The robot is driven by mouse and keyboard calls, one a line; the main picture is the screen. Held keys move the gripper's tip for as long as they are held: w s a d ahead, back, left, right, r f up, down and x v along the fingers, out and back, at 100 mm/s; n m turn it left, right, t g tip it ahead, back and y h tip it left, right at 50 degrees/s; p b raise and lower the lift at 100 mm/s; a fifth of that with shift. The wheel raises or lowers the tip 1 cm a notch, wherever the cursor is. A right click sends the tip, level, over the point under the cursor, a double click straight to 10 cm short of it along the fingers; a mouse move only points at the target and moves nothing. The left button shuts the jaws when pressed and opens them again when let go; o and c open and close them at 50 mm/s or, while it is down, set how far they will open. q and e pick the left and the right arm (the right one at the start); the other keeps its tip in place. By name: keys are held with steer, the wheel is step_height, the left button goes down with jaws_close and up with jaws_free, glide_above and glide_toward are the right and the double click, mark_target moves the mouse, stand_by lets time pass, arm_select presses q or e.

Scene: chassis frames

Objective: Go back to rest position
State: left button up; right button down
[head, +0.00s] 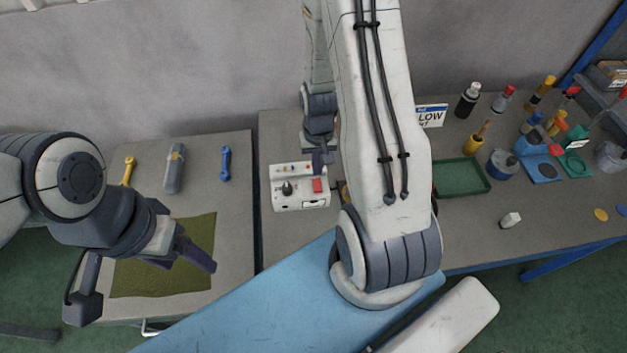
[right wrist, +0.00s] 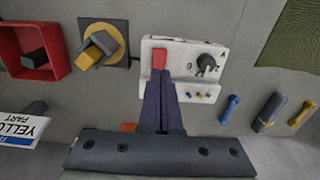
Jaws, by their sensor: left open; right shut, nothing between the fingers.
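My left gripper (head: 190,262) is open and empty over the olive mat (head: 205,232) on the left table. My right gripper (head: 319,168) is shut and empty at the white control box (head: 284,201). In the right wrist view its fingers (right wrist: 160,78) lie together, with the tips just by the box's red button (right wrist: 159,58). I cannot tell whether they touch it. The box also has a black knob (right wrist: 206,63) and several small coloured lights. My right arm crosses the middle of the head view and hides part of the table.
A yellow wrench (head: 129,171), a grey tool (head: 174,169) and a blue wrench (head: 225,164) lie behind the mat. On the right table are a green tray (head: 461,177), a yellow-based rotary switch (right wrist: 120,45) and several bottles. A wall stands close behind.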

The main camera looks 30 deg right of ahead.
stand_by(0.4)
steer(key=s+a+r+n+b, duration=0.1)
steer(key=a+r+n+b, duration=0.2)
steer(key=a, duration=0.5)
steer(key=s+a+r+n+b, duration=0.1)
steer(key=a+r+n+b, duration=0.25)
steer(key=a, duration=0.35)
steer(key=s+a+r+n+b, duration=0.1)
steer(key=s+a+r+n, duration=0.1)
steer(key=s, duration=0.5)
steer(key=s+a+r+n+y+b, duration=0.1)
steer(key=s+a+r+n+b, duration=0.1)
steer(key=s+a+n, duration=0.2)
steer(key=s+a, duration=0.3)
steer(key=shift+r, duration=0.25)
